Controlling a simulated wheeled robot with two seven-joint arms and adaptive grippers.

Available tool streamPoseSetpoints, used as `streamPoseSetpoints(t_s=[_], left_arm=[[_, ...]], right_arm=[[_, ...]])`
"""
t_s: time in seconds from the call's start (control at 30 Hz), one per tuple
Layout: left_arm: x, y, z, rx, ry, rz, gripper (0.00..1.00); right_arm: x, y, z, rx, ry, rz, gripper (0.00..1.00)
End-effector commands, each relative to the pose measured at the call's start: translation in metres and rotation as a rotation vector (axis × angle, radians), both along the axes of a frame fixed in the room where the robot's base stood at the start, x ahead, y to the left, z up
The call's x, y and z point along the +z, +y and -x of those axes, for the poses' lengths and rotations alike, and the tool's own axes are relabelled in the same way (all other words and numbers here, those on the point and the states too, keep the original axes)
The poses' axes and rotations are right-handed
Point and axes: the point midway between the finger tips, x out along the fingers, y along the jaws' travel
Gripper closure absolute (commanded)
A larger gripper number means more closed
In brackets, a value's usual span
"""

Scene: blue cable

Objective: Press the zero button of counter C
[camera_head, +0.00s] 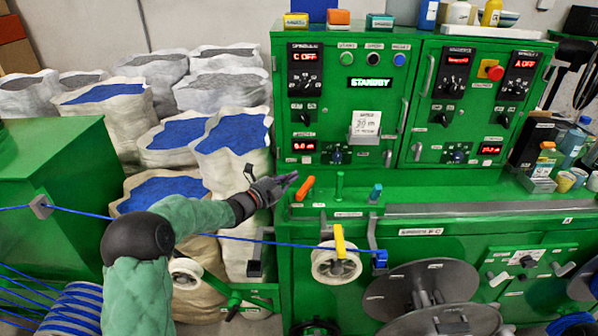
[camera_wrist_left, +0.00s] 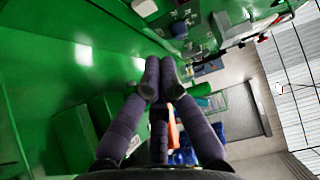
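My left gripper (camera_head: 290,180) reaches in front of the left half of the green control cabinet. Its two dark fingers meet at the tips in the left wrist view (camera_wrist_left: 160,75), with nothing seen between them. A red-lit counter display (camera_head: 303,146) sits low on the left panel, under a red display reading "C OFF" (camera_head: 304,57). Small light parts (camera_head: 292,160) lie just below the counter display; I cannot tell which is the zero button. The fingertips are a little below this counter and look apart from it. My right gripper is not in view.
An orange lever (camera_head: 305,188), a green lever (camera_head: 339,186) and a blue-topped lever (camera_head: 375,193) stand on the ledge near my gripper. A similar counter display (camera_head: 490,149) is on the right panel. A blue cable (camera_head: 290,245) runs below my gripper. Sacks (camera_head: 235,140) stand left.

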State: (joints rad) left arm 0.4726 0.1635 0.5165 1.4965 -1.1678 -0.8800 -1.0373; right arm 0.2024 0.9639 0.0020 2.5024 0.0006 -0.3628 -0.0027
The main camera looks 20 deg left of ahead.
Motion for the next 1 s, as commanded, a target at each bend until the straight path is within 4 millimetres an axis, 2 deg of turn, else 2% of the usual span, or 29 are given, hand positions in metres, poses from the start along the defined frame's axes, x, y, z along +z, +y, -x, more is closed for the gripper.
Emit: streamPoseSetpoints(t_s=[0.1,0.3,1.0], left_arm=[[0.002,0.008,0.02,0.003,0.001,0.0,1.0],[0.001,0.014,0.038,0.001,0.0,-0.001,1.0],[0.0,0.015,0.041,0.0,0.0,0.0,1.0]], right_arm=[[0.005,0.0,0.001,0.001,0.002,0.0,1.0],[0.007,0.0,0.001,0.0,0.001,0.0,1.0],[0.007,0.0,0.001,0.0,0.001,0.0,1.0]])
